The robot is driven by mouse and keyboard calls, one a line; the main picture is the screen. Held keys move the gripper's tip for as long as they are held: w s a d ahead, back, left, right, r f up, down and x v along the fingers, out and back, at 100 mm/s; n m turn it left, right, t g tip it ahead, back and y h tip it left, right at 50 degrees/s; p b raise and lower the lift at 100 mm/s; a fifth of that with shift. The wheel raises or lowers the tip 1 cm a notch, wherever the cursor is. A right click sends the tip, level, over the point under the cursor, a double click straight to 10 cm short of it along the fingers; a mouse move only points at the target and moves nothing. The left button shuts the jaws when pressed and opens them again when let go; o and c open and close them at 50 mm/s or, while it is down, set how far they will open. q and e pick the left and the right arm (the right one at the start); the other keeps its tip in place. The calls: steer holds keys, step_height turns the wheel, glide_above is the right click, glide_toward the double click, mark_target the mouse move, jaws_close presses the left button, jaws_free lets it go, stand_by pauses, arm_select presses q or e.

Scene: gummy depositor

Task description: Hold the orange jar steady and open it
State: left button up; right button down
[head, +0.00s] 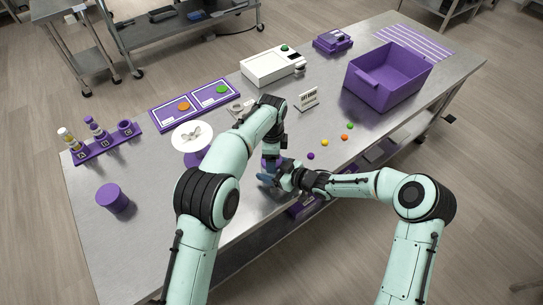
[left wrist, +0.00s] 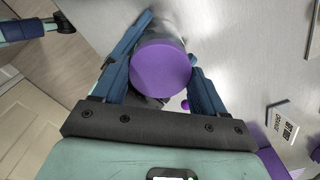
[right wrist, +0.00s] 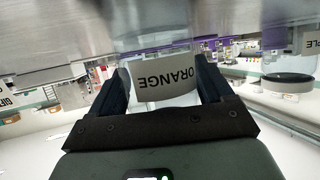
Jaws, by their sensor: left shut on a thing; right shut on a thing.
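The orange jar, labelled "ORANGE" (right wrist: 163,82), fills the space between the fingers of my right gripper (right wrist: 165,85) in the right wrist view. Its purple lid (left wrist: 160,69) sits between the fingers of my left gripper (left wrist: 162,75), seen from above in the left wrist view. My left gripper (head: 272,165) comes down from above and my right gripper (head: 284,178) comes in from the side; both meet at the jar. In the head view the jar is mostly hidden by the grippers. I cannot tell whether the lid has turned.
Several small coloured balls (head: 325,142) lie right of the grippers. A purple bin (head: 385,80), a small sign (head: 308,99) and a white machine (head: 270,68) stand farther back. A white disc (head: 192,135), a purple rack (head: 106,142) and a purple cylinder (head: 113,198) stand left.

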arm_select(q)
steer(key=o, duration=1.2)
steer(key=shift+c, duration=0.2)
